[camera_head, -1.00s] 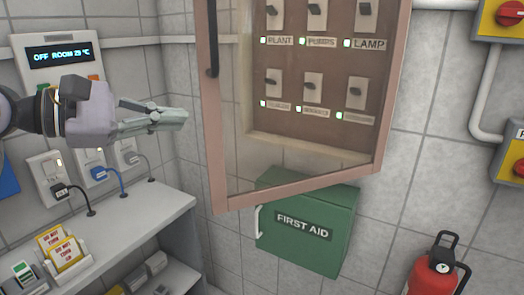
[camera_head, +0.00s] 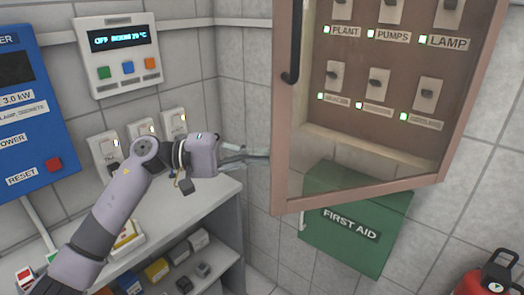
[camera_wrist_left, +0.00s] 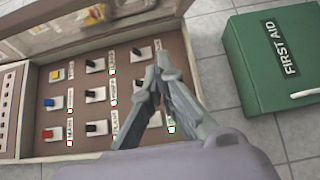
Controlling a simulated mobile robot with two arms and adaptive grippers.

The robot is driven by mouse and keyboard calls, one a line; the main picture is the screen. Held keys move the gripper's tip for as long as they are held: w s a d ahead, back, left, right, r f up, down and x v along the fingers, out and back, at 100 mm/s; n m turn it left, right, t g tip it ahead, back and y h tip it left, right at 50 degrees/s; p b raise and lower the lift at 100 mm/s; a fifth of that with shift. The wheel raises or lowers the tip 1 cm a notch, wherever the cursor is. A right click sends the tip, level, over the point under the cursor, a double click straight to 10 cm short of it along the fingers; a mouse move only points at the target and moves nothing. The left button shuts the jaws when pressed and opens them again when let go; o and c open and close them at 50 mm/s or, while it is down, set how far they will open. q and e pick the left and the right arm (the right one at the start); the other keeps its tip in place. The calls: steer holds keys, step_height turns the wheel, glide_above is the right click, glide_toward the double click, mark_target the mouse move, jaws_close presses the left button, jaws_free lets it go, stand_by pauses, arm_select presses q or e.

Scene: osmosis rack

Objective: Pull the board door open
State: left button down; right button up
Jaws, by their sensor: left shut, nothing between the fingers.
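The board door (camera_head: 282,140) has a pinkish frame and a clear pane. It stands partly open, its left edge swung out from the wall, with a black handle (camera_head: 291,50) on that edge. Behind it is the brown switch board (camera_head: 375,110), which also shows in the left wrist view (camera_wrist_left: 75,85). There the door's frame (camera_wrist_left: 110,32) runs across the top. My left gripper (camera_head: 266,160) is shut and empty, below the handle. Its fingertips reach the door's left edge in the picture; I cannot tell whether they touch it. My right gripper is not in view.
A green first aid box (camera_head: 350,222) hangs below the door; it is at right in the left wrist view (camera_wrist_left: 275,60). A grey shelf (camera_head: 225,195) with small items is below my left arm. A red extinguisher (camera_head: 490,280) stands at lower right.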

mark_target(300, 166)
arm_select(q)
steer(key=s+d+p, duration=0.1)
steer(key=d, duration=0.1)
steer(key=s+d+p, duration=0.1)
steer(key=d+p, duration=0.1)
steer(key=d, duration=0.1)
steer(key=s+d+p, duration=0.1)
steer(key=d+p, duration=0.1)
steer(key=d, duration=0.1)
steer(key=shift+s+d+r, duration=0.1)
steer(key=shift+s+r, duration=0.05)
steer(key=shift+s, duration=0.05)
steer(key=shift+d, duration=0.1)
